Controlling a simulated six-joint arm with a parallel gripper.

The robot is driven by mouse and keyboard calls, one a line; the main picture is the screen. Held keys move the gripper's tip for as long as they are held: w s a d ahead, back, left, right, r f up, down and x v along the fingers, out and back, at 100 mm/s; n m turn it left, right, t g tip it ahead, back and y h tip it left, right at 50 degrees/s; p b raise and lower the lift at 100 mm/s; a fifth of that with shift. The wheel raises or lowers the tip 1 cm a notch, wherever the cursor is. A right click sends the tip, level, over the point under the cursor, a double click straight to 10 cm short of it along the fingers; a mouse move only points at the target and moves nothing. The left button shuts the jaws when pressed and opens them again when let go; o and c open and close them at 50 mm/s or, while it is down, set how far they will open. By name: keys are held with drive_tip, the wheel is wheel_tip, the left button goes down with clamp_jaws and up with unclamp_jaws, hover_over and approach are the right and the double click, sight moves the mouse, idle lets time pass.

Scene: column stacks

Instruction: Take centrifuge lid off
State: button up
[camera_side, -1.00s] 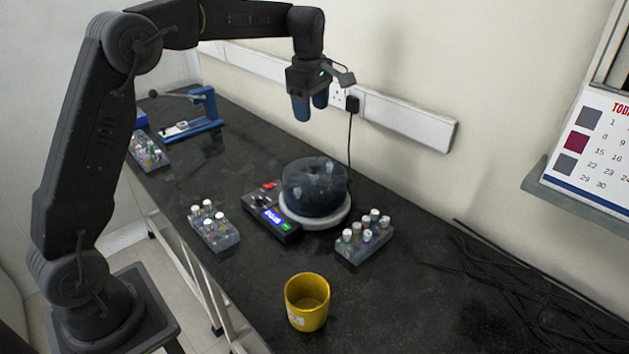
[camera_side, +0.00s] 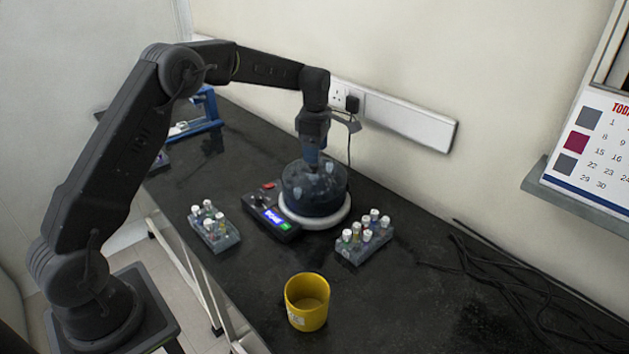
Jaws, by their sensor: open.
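The centrifuge (camera_side: 325,222) stands mid-bench with a white round base and a control box (camera_side: 271,217) with a lit display at its left. Its dark translucent lid (camera_side: 316,194) sits on the base, and pale tube caps show through it. My gripper (camera_side: 311,162) points straight down at the top of the lid, near its centre. The jaws are open, seen nearly edge-on, with blue fingertips at the lid's top. I cannot tell whether they touch it or straddle a knob.
Tube racks stand left (camera_side: 214,229) and right (camera_side: 365,238) of the centrifuge. A yellow cup (camera_side: 307,301) is in front. A blue device (camera_side: 205,112) stands at the back left. Black cables (camera_side: 520,290) lie at the right. A plugged cord hangs from the wall socket (camera_side: 352,103) behind.

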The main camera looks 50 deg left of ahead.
sight(314, 181)
wheel_tip(314, 181, down, 5)
drive_tip(key=shift+s+r, duration=0.15)
clamp_jaws()
idle(0.6)
